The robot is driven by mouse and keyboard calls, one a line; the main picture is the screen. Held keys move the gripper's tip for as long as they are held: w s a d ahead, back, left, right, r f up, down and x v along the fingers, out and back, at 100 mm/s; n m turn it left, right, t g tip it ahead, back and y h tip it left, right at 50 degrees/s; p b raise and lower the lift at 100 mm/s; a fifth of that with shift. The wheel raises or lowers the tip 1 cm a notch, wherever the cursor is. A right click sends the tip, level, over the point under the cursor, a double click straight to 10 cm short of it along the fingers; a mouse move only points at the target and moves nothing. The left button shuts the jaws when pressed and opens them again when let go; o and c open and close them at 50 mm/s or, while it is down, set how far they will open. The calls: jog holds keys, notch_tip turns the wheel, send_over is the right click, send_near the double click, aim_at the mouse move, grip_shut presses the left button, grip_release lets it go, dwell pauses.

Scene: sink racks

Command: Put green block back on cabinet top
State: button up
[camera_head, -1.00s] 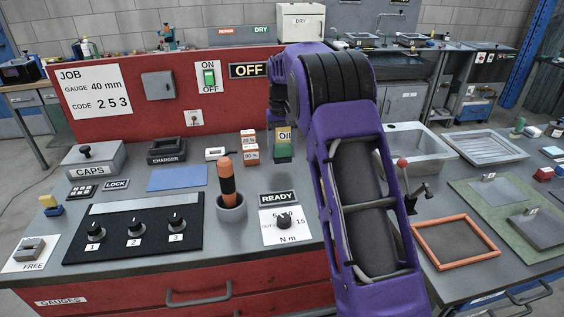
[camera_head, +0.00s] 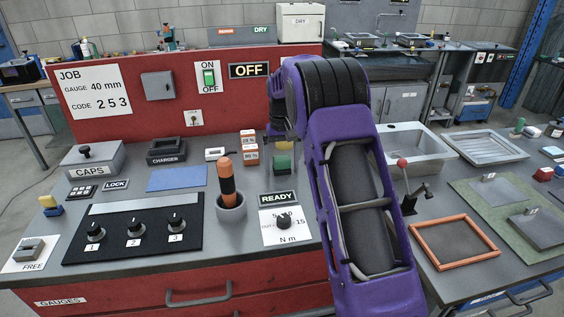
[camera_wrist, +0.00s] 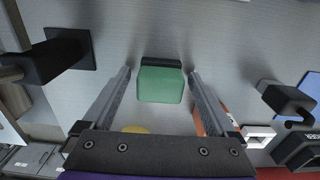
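A green block (camera_head: 283,163) is at the back of the grey worktop of the red cabinet (camera_head: 240,190), with a yellow part (camera_head: 281,145) showing just behind it. In the wrist view the green block (camera_wrist: 160,85) lies between the two fingers of my gripper (camera_wrist: 160,74). A gap shows on each side of it, so the fingers are open and not touching it. A dark strip shows along its far edge. In the head view my purple arm hides most of my gripper, so its height over the block is unclear.
Red-and-white boxes (camera_head: 250,147) stand close left of the green block. A charger (camera_head: 167,151), blue mat (camera_head: 176,178) and cup with an orange-handled tool (camera_head: 230,205) lie further left. A red back panel (camera_head: 130,100) rises behind. A sink (camera_head: 420,150) is at right.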

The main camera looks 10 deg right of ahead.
aim_at(282, 158)
notch_tip(282, 158, up, 12)
jog(key=shift+r, duration=0.2)
dwell(0.4)
